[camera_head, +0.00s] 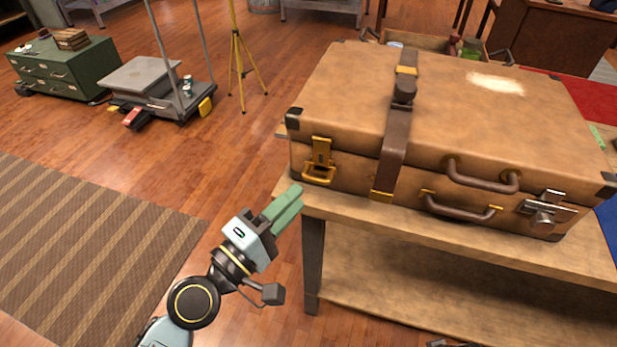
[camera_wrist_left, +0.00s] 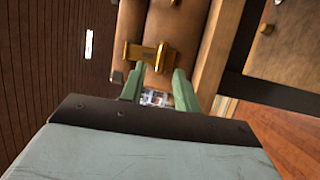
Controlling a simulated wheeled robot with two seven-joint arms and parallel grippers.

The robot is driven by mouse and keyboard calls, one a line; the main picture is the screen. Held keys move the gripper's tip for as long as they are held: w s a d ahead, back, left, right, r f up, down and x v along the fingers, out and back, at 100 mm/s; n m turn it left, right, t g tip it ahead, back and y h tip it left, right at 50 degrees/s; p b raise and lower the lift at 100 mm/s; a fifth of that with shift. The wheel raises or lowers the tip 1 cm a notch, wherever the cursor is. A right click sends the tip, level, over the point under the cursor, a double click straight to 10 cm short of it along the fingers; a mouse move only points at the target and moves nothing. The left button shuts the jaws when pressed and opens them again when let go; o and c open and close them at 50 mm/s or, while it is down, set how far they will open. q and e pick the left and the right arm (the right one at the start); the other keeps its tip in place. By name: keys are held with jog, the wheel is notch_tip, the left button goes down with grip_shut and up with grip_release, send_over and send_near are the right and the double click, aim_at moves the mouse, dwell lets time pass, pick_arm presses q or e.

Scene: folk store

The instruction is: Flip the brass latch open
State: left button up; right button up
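The brass latch (camera_head: 320,158) is on the front face of a brown leather suitcase (camera_head: 450,105), near its left corner, and spans the seam between lid and base. The suitcase lid is down. My left gripper (camera_head: 294,195) has green fingers and is just below and left of the latch, apart from it. In the left wrist view, the latch (camera_wrist_left: 150,54) lies ahead of the fingertips, and the left gripper (camera_wrist_left: 158,80) is open with an empty gap between its fingers. My right gripper is not in view.
The suitcase stands on a wooden table (camera_head: 360,207) with a lower shelf. A leather strap (camera_head: 396,135), two handles and a silver latch (camera_head: 548,207) are on the suitcase. A striped rug (camera_head: 90,250) and open floor lie left of the table.

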aim_at(319, 162)
pick_arm(q)
jog(key=x, duration=0.5)
grip_shut()
dwell(0.3)
